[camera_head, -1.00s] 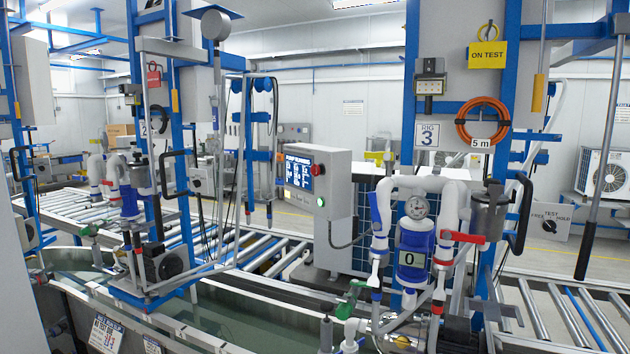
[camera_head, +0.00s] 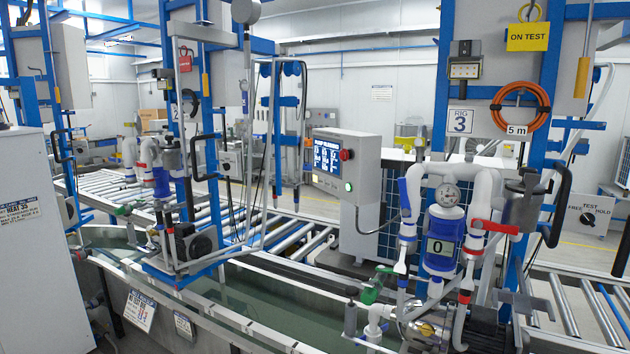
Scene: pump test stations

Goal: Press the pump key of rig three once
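Left of these pipes stands a grey control box (camera_head: 362,168). Its blue screen (camera_head: 327,155) has a header that seems to read "PUMP RUNNING". A red button (camera_head: 346,155) sits beside the screen and a small green-lit key (camera_head: 348,187) below it. The key's lettering is too small to read. Neither of my grippers is in view.
A long water trough (camera_head: 250,310) runs across the front, with roller conveyors (camera_head: 290,240) behind. Another rig with a pump (camera_head: 190,245) stands at left, and a white cabinet (camera_head: 30,240) at far left. A "TEST/HOLD/FREE" switch plate (camera_head: 588,215) is at right.

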